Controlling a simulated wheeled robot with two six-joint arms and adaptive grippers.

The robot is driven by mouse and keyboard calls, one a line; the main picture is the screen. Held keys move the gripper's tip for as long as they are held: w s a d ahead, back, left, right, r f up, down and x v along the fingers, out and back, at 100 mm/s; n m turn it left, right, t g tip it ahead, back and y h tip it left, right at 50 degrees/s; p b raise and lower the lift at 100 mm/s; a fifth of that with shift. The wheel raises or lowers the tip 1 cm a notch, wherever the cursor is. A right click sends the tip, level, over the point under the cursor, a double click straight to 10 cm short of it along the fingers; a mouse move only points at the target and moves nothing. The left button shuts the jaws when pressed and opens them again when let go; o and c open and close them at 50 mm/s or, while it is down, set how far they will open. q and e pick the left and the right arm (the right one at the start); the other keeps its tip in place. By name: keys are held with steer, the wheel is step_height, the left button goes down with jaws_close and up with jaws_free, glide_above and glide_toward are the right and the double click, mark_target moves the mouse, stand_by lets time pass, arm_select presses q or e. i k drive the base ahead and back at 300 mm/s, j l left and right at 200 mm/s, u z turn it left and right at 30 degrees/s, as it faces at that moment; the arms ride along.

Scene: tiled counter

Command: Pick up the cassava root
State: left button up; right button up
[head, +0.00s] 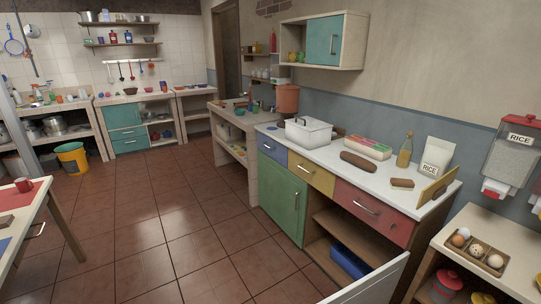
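A long dark brown root, which looks like the cassava root (360,161), lies on its side on the white counter top (333,158). It is in front of a tray with green, white and red sections (367,147). A smaller brown piece with a pale side (402,183) lies to its right on the same counter; I cannot tell what it is. Neither of my grippers is in the head view.
An egg tray (480,255) is at lower right. The tiled floor (190,235) before the counter is clear. A table (30,217) stands at left.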

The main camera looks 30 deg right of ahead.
mark_target(357, 161)
steer(key=z, duration=1.75)
steer(key=i+j, duration=0.1)
steer(key=j, duration=0.45)
steer(key=i+j, duration=0.1)
steer(key=j, duration=0.5)
steer(key=i+j, duration=0.2)
steer(key=i+j+z, duration=0.1)
steer(key=j, duration=0.35)
steer(key=i+j+z, duration=0.1)
steer(key=i+j, duration=0.4)
steer(key=j, duration=0.2)
steer(key=i+j+z, duration=0.1)
steer(key=j, duration=0.25)
steer(key=i+j, duration=0.25)
steer(key=i+l+z, duration=0.15)
steer(key=i, duration=0.4)
steer(key=i+l+z, duration=0.15)
steer(key=i, duration=0.4)
